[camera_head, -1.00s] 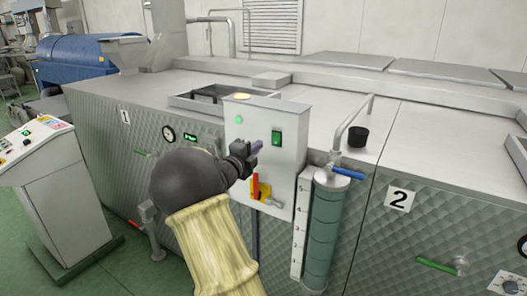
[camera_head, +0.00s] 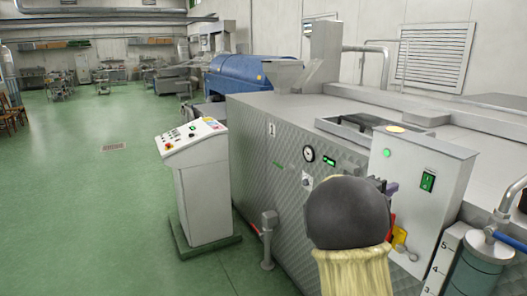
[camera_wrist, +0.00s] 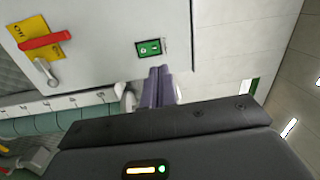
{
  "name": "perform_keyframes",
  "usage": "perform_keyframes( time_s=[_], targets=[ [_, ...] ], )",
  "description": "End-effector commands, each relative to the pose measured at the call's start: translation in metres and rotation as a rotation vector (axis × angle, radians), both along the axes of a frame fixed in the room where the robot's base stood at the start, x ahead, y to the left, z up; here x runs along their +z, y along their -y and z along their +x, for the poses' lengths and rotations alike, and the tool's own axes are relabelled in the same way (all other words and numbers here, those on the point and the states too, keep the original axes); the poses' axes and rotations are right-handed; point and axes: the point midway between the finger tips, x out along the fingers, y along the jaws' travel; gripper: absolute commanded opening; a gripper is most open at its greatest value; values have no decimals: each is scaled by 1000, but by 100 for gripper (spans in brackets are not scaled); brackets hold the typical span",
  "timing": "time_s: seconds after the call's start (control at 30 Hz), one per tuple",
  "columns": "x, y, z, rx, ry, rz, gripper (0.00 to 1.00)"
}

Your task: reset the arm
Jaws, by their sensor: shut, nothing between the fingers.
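My gripper (camera_wrist: 158,88) shows in the wrist view with its two purple-grey fingers shut together and nothing between them. The fingers are in front of a pale grey control box (camera_wrist: 105,35), close to its green switch (camera_wrist: 151,47); I cannot tell whether they touch it. In the head view my arm's dark round joint hides most of my gripper (camera_head: 391,188). Only a bit of finger shows beside the front of the control box (camera_head: 415,190), above the red handle on its yellow plate (camera_head: 399,236).
The quilted metal machine (camera_head: 285,185) fills the right side. A control console (camera_head: 203,190) stands on the green floor left of it. A valve pipe (camera_head: 268,235) juts out low. The floor at left is open.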

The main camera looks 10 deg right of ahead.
Motion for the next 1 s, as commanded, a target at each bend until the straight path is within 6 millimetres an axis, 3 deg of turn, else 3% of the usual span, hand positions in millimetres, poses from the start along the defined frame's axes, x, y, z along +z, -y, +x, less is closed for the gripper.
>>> perform_keyframes(
  time_s=[0.17,0.27,0.37,0.57,0.7,0.8,0.9,1.0],
  targets=[
    [-35,-38,10,253,-293,31,0],
    [-64,-78,8,469,-525,20,0],
    [-94,-123,-8,692,-755,-19,0],
    [-149,-206,-78,1137,-1199,-177,0],
    [-178,-246,-149,1424,-1490,-334,0],
    [-194,-260,-200,1596,-1675,-452,0],
    [-202,-264,-236,1710,-1804,-538,0],
    [-205,-265,-252,1759,-1864,-579,0]
  ],
)
